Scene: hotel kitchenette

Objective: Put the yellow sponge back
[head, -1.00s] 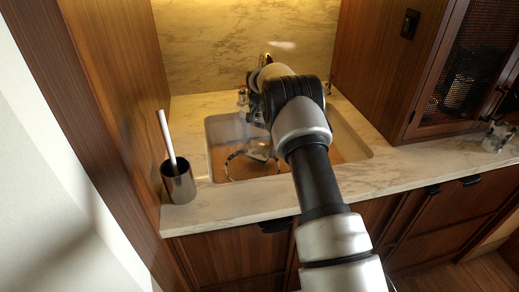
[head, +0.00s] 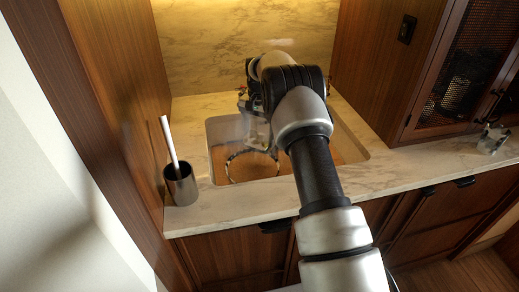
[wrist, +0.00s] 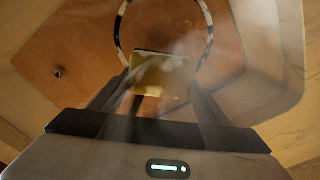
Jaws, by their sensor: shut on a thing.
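The yellow sponge (wrist: 162,76) is between my fingertips in the wrist view, and my gripper (wrist: 158,88) is shut on it. Pale, see-through streaks partly cover it there. In the head view my gripper (head: 257,136) is above the sink (head: 222,130), and I cannot make out the sponge. A thin black-and-white ring (head: 229,168) shows in the sink area below the gripper; in the wrist view the ring (wrist: 121,36) lies beyond the sponge. I cannot tell whether they touch.
A dark metal cup (head: 181,186) with a white-handled tool (head: 168,139) stands on the marble counter (head: 225,202) left of the sink. A clear glass item (head: 492,139) stands at the far right. Wood side panels close in both sides. The front counter strip is clear.

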